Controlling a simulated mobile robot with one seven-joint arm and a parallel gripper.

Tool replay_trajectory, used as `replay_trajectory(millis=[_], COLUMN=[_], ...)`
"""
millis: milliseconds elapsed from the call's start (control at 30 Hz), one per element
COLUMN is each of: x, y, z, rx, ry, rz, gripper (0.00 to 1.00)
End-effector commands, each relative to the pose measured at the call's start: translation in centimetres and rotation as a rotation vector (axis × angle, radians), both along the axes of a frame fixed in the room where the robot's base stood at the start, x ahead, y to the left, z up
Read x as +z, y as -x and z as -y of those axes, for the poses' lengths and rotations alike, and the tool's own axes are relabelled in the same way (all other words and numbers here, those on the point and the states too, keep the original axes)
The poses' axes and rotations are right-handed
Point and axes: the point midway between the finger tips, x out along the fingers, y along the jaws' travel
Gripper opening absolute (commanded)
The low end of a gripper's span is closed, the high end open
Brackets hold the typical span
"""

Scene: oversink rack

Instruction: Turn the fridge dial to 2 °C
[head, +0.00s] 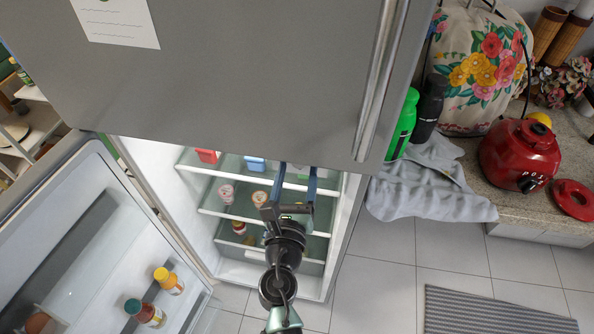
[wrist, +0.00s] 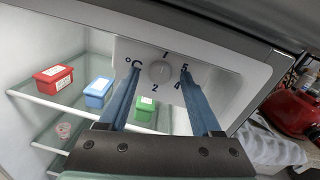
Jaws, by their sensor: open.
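The fridge dial (wrist: 159,72) is a round pale knob on a light panel (wrist: 212,72) at the top inside the fridge, seen in the wrist view. A °C mark stands to its left, with printed numbers around it, a 2 just below and 4 and 5 to the right. I cannot tell which number the dial points to. My gripper (wrist: 160,71) is open, its two blue fingers on either side of the dial in the picture. I cannot tell whether they touch it. In the head view my gripper (head: 298,172) reaches into the fridge top; the dial cannot be made out there.
The grey upper door (head: 250,70) hangs just above my arm. The lower fridge door (head: 70,240) stands open at left. Red (wrist: 54,78), blue (wrist: 98,92) and green (wrist: 145,108) boxes sit on the shelves. A counter with a red appliance (head: 520,153) is at right.

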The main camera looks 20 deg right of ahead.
Motion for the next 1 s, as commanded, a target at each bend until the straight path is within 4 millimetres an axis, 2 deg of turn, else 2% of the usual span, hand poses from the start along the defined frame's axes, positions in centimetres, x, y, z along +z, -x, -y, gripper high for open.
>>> replay_trajectory(millis=[167, 200, 500, 567, 1000], x=[-0.01, -0.01, 0.0, 0.0, -0.13], y=[0.01, 0.01, 0.03, 0.03, 0.03], z=[0.02, 0.02, -0.01, -0.01, -0.02], rx=[0.0, 0.0, 0.0, 0.0, 0.0], ry=[0.0, 0.0, 0.0, 0.0, -0.045], rz=[0.0, 0.0, 0.0, 0.0, 0.032], gripper=[0.66, 0.62, 0.08, 0.0, 0.0])
